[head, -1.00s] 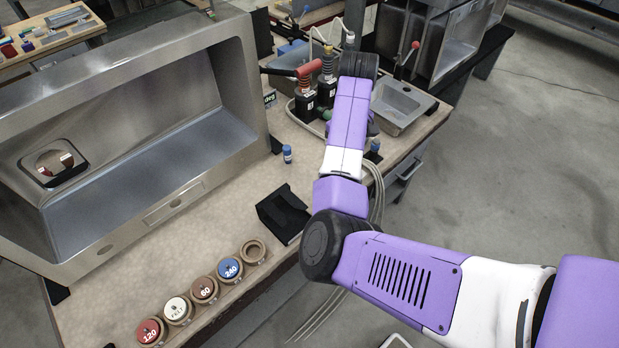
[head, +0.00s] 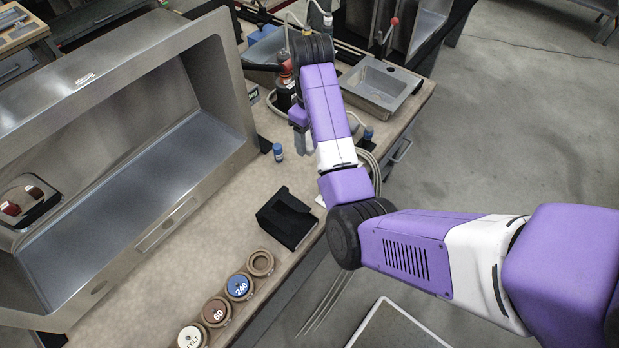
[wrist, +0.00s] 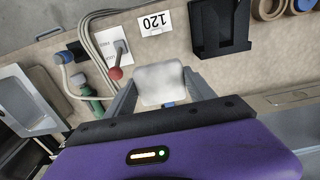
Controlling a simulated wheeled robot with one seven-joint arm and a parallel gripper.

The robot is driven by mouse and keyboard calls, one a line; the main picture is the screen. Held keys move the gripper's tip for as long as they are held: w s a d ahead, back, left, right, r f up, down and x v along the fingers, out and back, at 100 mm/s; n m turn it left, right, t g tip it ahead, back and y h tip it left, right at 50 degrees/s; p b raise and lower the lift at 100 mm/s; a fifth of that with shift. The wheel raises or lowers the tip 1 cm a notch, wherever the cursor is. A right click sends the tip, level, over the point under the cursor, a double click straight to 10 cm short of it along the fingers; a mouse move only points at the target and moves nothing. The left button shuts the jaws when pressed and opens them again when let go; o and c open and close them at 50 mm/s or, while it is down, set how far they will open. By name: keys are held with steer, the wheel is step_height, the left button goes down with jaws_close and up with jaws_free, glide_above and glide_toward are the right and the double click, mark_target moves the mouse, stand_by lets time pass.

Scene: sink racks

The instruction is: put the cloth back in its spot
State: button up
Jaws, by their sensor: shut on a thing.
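In the wrist view, my gripper (wrist: 162,84) is shut on a pale, whitish, roughly square piece with rounded corners, which I take to be the cloth (wrist: 160,80). A small blue bit shows at its lower edge. The cloth is between the two grey fingers, over the beige worktop; its height above it is hard to tell. No marked spot for the cloth can be made out.
A black open holder (head: 288,217) stands on the worktop (head: 215,250); it also shows in the wrist view (wrist: 220,35). Discs in round holders (head: 239,286) line the front edge. A small blue-capped bottle (head: 278,152), a metal basin (head: 378,90) and a red-knobbed switch (wrist: 115,72) are around.

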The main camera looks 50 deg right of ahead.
steer(key=b, duration=0.5)
glide_above(310, 184)
step_height(310, 184, down, 13)
steer(key=shift+f, duration=2.6)
steer(key=shift+f, duration=0.1)
steer(key=o, duration=1.3)
step_height(310, 184, up, 12)
steer(key=shift+d+r, duration=0.1)
steer(key=shift+r, duration=0.05)
